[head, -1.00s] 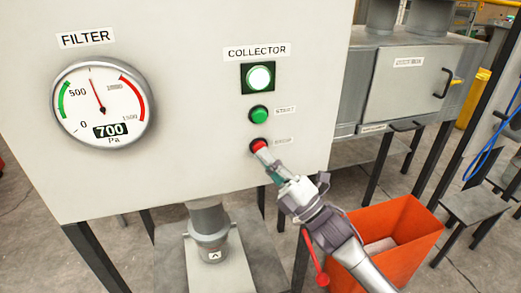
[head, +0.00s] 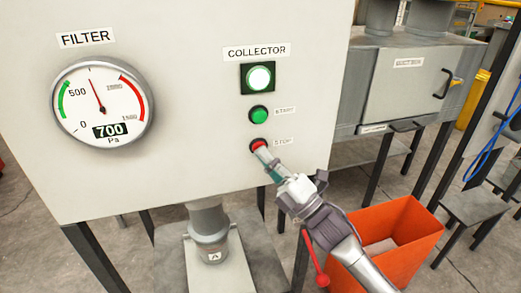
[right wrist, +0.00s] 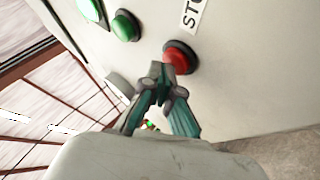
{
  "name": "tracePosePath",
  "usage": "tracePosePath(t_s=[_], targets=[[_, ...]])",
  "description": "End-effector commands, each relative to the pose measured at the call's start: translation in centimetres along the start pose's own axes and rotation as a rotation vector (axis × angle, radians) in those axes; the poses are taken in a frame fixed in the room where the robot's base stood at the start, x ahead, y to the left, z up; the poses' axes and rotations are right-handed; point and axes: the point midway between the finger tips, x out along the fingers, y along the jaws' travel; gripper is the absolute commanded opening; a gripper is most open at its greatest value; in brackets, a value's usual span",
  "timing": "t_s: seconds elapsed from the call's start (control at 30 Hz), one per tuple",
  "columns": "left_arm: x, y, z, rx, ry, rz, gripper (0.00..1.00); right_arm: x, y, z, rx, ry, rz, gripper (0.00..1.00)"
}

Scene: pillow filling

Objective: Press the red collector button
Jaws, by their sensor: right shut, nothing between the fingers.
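The red button (head: 257,145), beside a STOP label, sits at the bottom of the COLLECTOR column on the pale panel (head: 190,170). In the right wrist view the red button (right wrist: 181,58) is just beyond my fingertips. My right gripper (head: 264,154) is shut and empty, its tips at the button's lower edge. In the right wrist view my gripper (right wrist: 165,75) overlaps the button's lower left; I cannot tell whether it touches. Above are the green START button (head: 259,114) and a lit lamp (head: 260,78). My left gripper is not in view.
A FILTER gauge (head: 103,105) reading 700 Pa is on the panel's left. A grey cabinet (head: 410,85) stands at the right.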

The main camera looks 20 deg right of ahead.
Motion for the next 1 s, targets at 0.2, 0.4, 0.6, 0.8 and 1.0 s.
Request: tracePosePath(t_s=[0.2, 0.4, 0.6, 0.8, 1.0], targets=[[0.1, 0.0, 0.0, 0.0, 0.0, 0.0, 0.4, 0.2, -0.1, 0.2, -0.001, -0.001, 0.0, 0.0], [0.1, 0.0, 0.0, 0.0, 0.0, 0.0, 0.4, 0.2, -0.1, 0.2, -0.001, -0.001, 0.0, 0.0], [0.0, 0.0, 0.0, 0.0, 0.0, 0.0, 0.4, 0.0, 0.0, 0.1, 0.0, -0.001, -0.001, 0.0], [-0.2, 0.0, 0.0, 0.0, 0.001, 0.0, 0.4, -0.7, 0.5, -0.5, 0.001, -0.001, -0.001, 0.0], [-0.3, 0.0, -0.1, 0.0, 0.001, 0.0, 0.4, -1.1, 0.8, -0.8, 0.0, -0.001, 0.0, 0.0]])
